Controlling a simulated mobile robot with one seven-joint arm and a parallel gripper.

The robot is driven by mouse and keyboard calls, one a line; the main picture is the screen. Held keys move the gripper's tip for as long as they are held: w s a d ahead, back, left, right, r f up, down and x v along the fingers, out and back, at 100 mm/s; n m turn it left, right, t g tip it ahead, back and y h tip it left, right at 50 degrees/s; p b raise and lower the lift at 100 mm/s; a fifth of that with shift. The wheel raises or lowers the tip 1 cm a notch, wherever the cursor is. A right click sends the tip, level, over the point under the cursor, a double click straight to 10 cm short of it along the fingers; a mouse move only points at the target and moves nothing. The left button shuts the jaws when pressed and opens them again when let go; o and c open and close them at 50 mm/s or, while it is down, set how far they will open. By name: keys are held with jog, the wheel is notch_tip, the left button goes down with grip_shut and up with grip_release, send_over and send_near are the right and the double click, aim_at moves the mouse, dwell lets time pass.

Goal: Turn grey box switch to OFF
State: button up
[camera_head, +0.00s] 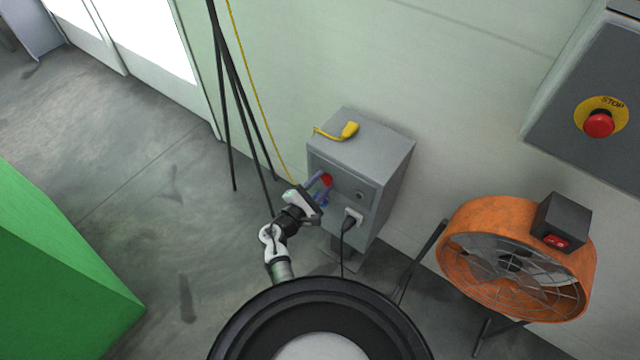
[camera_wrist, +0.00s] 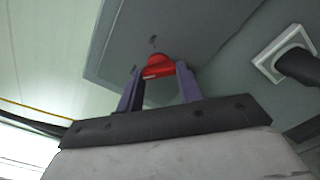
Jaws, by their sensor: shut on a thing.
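The grey box (camera_head: 365,150) stands against the wall in the head view. Its red switch (camera_head: 327,180) is on the front face, and it also shows in the wrist view (camera_wrist: 157,66). My gripper (camera_head: 321,186) is at the front of the box, with its two purple fingers on either side of the red switch. In the wrist view my gripper (camera_wrist: 158,80) is shut on the red switch. The fingers hide part of the switch, and I cannot read any ON or OFF marking.
A black plug (camera_head: 350,220) sits in a white socket on the box, right of my gripper. A yellow object (camera_head: 348,130) lies on top of the box. An orange fan (camera_head: 520,255) stands right. A red stop button (camera_head: 598,123) is on a wall panel.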

dwell(0.3)
jog(key=o, duration=1)
jog(key=b+v, duration=0.3)
jog(key=v, duration=1.1)
